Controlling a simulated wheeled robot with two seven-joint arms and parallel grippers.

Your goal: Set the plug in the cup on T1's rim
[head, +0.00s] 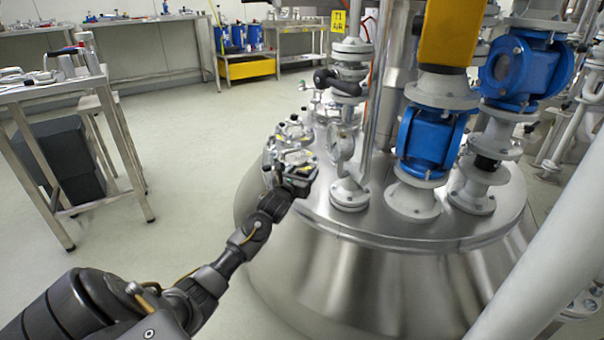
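The steel vessel with the yellow T1 sign (338,20) above it is T1 (370,280). Its domed top has a rim with flanged fittings. My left arm reaches in from the lower left, and my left gripper (299,178) is at the left side of T1's rim, in front of a clamped metal fitting (292,132). The gripper's fingers blend with the metal parts there, so I cannot tell whether it is open or holds anything. I cannot make out the plug or the cup; they may be hidden or too small. My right gripper is not in view.
A thick pale pipe (550,250) crosses the lower right. A steel table (50,90) with tools stands left. The floor (190,150) between is clear.

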